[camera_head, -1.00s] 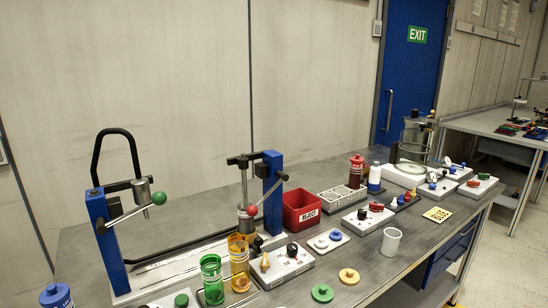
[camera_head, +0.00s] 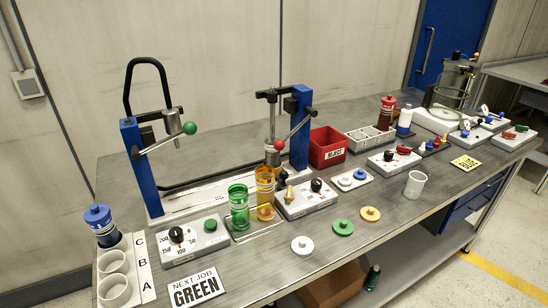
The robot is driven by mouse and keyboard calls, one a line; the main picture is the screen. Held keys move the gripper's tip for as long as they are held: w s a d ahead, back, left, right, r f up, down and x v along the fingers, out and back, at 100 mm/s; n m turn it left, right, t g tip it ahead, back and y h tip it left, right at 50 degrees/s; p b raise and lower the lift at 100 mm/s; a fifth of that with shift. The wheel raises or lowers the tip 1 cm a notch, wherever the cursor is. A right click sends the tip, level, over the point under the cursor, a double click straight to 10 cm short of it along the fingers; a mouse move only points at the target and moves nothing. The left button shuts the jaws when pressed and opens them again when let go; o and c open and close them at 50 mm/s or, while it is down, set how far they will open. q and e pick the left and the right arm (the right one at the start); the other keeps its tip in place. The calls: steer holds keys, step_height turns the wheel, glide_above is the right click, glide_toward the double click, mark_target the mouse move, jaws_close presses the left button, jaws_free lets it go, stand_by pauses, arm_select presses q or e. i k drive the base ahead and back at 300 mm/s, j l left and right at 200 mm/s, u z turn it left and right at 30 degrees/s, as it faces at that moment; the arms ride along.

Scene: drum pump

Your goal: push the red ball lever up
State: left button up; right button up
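The red ball (camera_head: 280,146) sits on the end of a lever on the right-hand press, whose blue post (camera_head: 300,125) stands at the back of the table. The lever slants down to the left from the post, so the ball end is the lower end. The ball overlaps the press's grey and red cylinder in the picture; I cannot tell if they touch. A second press with a blue post (camera_head: 140,165) stands to the left, and its green ball (camera_head: 190,128) lever slants up to the right. Neither of my grippers is in view.
An amber cup (camera_head: 265,184) and a green cup (camera_head: 239,205) stand in front of the right press. A red reject bin (camera_head: 327,146) is to its right. Control boxes (camera_head: 194,240) and several loose lids line the front.

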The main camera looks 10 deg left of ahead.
mark_target(279, 145)
steer(key=l+u, duration=0.2)
steer(key=u, duration=0.15)
steer(key=i+l+u, duration=0.1)
steer(key=l+u, duration=0.55)
steer(key=l, duration=0.85)
steer(key=l+u, duration=0.25)
steer(key=l, duration=0.9)
steer(key=k+l, duration=0.1)
steer(key=l, duration=1.7)
steer(key=k, duration=0.05)
